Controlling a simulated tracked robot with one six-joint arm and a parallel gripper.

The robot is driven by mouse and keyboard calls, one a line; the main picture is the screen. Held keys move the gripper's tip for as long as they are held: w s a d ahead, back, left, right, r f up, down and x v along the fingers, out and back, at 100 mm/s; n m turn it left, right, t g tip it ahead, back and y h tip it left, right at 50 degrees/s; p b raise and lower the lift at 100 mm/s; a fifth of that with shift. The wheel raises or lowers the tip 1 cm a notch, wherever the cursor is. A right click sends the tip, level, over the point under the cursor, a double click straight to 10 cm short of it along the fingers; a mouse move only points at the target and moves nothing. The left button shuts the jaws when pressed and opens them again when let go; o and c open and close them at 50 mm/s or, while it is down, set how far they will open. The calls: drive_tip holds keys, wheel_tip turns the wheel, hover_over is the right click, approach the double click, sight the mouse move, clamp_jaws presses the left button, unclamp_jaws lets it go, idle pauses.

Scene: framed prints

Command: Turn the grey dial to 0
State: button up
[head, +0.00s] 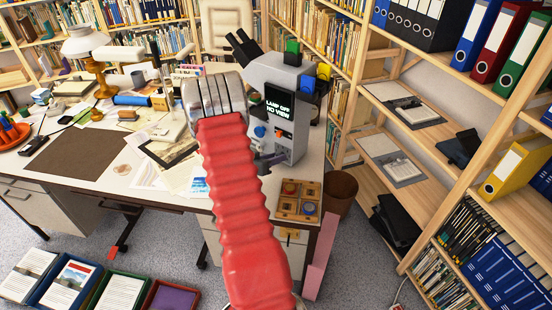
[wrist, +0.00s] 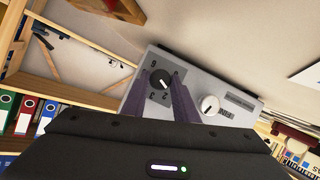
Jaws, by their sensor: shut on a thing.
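My gripper (wrist: 160,82) has its two purple fingers on either side of a dark grey dial (wrist: 160,79) in the wrist view and is shut on it. The dial has a white pointer mark slanting to the lower right. Digits ring it on a grey panel (wrist: 190,72); some are hidden by the fingers, and I cannot tell surely which digit the mark meets. In the head view my gripper (head: 268,161) is at the lower front of the grey microscope (head: 278,80), partly behind my red arm. The dial is hidden there.
A whitish knob (wrist: 209,105) sits on the same panel, right of the fingers. The microscope's screen (head: 279,107) reads "LAMP OFF NO VIEW". A wooden tray (head: 298,209) with coloured pieces is at the desk's right corner. Shelves (head: 420,130) stand to the right.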

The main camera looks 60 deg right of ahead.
drive_tip(key=n+g, duration=0.2)
drive_tip(key=n, duration=0.1)
drive_tip(key=shift+w+f, duration=0.15)
drive_tip(key=shift+w, duration=0.2)
drive_tip(key=n+g, duration=0.1)
drive_tip(key=n, duration=0.1)
drive_tip(key=n+g, duration=0.1)
drive_tip(key=n, duration=0.1)
drive_tip(key=shift+w+f+h, duration=0.15)
drive_tip(key=shift+w+h, duration=0.05)
drive_tip(key=shift+h, duration=0.2)
drive_tip(key=o, duration=1)
drive_tip(key=shift+s, duration=0.1)
drive_tip(key=v, duration=1.3)
drive_tip(key=shift+w+a+f, duration=0.15)
drive_tip(key=shift+w+a, duration=0.15)
drive_tip(key=shift+w, duration=0.05)
